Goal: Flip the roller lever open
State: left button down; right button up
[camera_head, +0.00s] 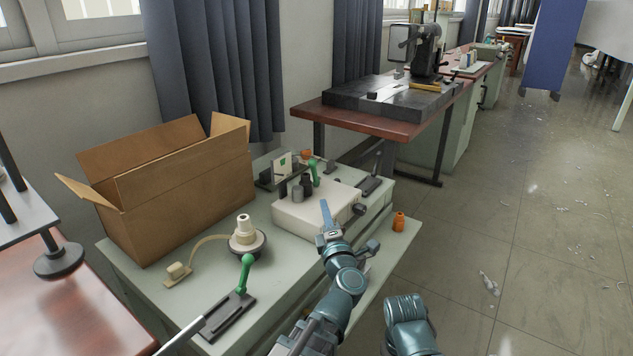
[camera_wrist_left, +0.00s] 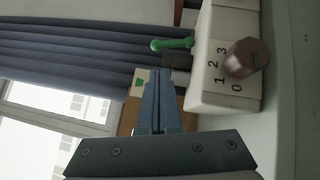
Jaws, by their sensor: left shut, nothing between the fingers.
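My left gripper (camera_head: 325,206) is shut and empty, over the front of the white box (camera_head: 287,215) in the head view. In the left wrist view its closed fingers (camera_wrist_left: 160,76) point toward a green-handled lever (camera_wrist_left: 171,44), with no contact that I can make out. In the head view this green lever (camera_head: 314,172) stands upright behind the white box. A second green-knobbed lever (camera_head: 246,272) rises from a black base plate near the front edge of the bench. I cannot tell which one is the roller lever. My right gripper is out of view.
A brown knob (camera_wrist_left: 246,58) sits by the digits on the white box. An open cardboard box (camera_head: 185,185) stands at the left of the bench, with a round white-topped device (camera_head: 245,235) in front. An orange spool (camera_head: 398,222) is at the right. The floor at right is open.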

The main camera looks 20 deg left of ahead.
aim_at(313, 168)
pick_arm(q)
jog(key=p+x, duration=0.2)
jog(key=x, duration=1.2)
